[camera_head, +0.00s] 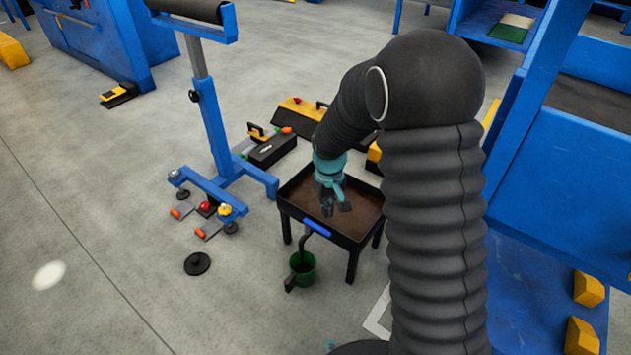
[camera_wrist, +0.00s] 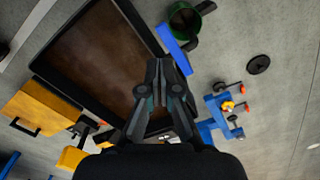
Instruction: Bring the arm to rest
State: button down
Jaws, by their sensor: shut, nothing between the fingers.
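My arm, in a black ribbed sleeve, rises on the right of the head view and bends over to the left. My gripper (camera_head: 335,205) hangs at its end above a black-rimmed tray table (camera_head: 361,240) with a brown top. In the wrist view my gripper (camera_wrist: 160,68) has its fingertips together with nothing between them, over the edge of the tray table (camera_wrist: 100,22). It appears apart from the table top, but the exact height cannot be told.
A green bucket (camera_head: 302,270) stands at the table's front. A blue stand (camera_head: 211,125) is to the left, with small clamps by its foot. A black disc (camera_head: 197,263) lies on the floor. Blue benches (camera_head: 560,165) fill the right. Open floor lies at the left.

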jog(key=s+d+r+m+t+p, duration=0.1)
jog(key=s+d+r+t+p, duration=0.1)
jog(key=s+r, duration=0.6)
jog(key=s+d+r+m+t+p, duration=0.1)
jog(key=s+d+r+m, duration=0.1)
jog(key=s+d+r, duration=0.3)
jog(key=s+d+r+m+t+p, duration=0.1)
jog(key=s+d+r, duration=0.3)
jog(key=s+r, duration=0.8)
notch_tip(320, 180, up, 5)
jog(key=shift+s+t+p, duration=0.15)
jog(key=shift+t+p, duration=0.65)
jog(key=shift+p, duration=0.05)
jog(key=shift+s, duration=0.1)
